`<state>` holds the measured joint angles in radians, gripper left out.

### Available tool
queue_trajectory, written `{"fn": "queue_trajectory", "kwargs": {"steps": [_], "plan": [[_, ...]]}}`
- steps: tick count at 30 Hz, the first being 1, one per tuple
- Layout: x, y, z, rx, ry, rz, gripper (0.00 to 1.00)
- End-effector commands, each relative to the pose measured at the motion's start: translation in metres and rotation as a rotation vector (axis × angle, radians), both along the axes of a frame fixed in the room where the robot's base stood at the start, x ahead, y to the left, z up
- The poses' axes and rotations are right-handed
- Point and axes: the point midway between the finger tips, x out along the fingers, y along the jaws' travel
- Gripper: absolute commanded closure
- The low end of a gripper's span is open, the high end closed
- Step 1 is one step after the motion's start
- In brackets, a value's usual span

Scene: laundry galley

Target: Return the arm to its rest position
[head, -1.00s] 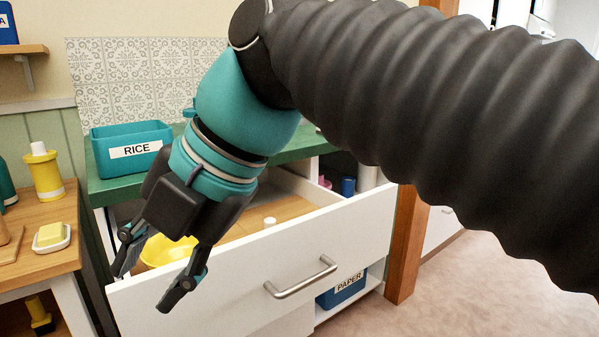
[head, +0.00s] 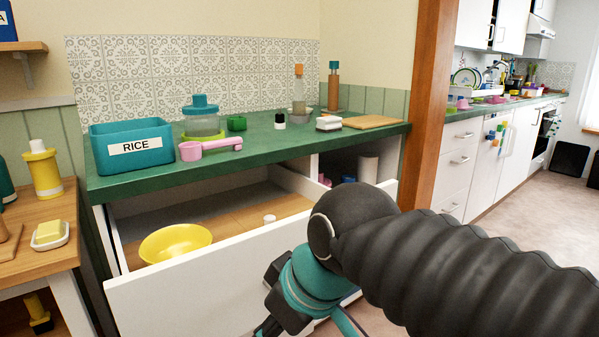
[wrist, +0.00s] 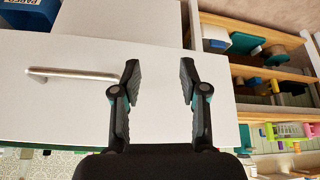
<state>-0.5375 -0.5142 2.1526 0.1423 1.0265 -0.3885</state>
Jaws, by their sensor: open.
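My gripper (wrist: 158,82) is open and empty in the wrist view, its two fingers apart with the white drawer front (wrist: 90,105) beyond them. In the head view my arm is low at the lower right, in front of the open drawer (head: 190,295). The fingertips run out of the bottom of that view. The drawer's metal handle (wrist: 75,74) shows left of the fingers in the wrist view and is hidden behind my arm in the head view.
The drawer stands pulled out, with a yellow bowl (head: 175,242) inside. The green counter (head: 270,146) above holds a teal RICE bin (head: 130,148) and a pink scoop (head: 208,148). A wooden side table (head: 50,238) stands left. Open floor (head: 515,205) lies right.

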Motion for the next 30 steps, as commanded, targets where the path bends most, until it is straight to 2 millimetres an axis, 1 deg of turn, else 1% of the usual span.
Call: {"fn": "queue_trajectory", "kwargs": {"steps": [1, 2, 3, 6, 9, 12, 15, 19, 21, 30], "plan": [[0.002, -0.019, -0.016, 0.011, 0.018, -0.119, 0.57], [0.003, -0.03, -0.025, 0.02, 0.028, -0.193, 0.57], [0.003, -0.045, -0.038, 0.03, 0.038, -0.291, 0.57], [0.002, -0.082, -0.066, 0.048, 0.054, -0.497, 0.57], [-0.005, -0.115, -0.091, 0.044, 0.052, -0.629, 0.57], [-0.015, -0.143, -0.11, 0.025, 0.047, -0.71, 0.57], [-0.023, -0.163, -0.118, 0.025, 0.042, -0.783, 0.57], [-0.024, -0.18, -0.115, 0.036, 0.022, -0.849, 0.57], [-0.024, -0.185, -0.115, 0.038, 0.019, -0.866, 0.57], [-0.024, -0.186, -0.114, 0.037, 0.02, -0.873, 0.57]]}}
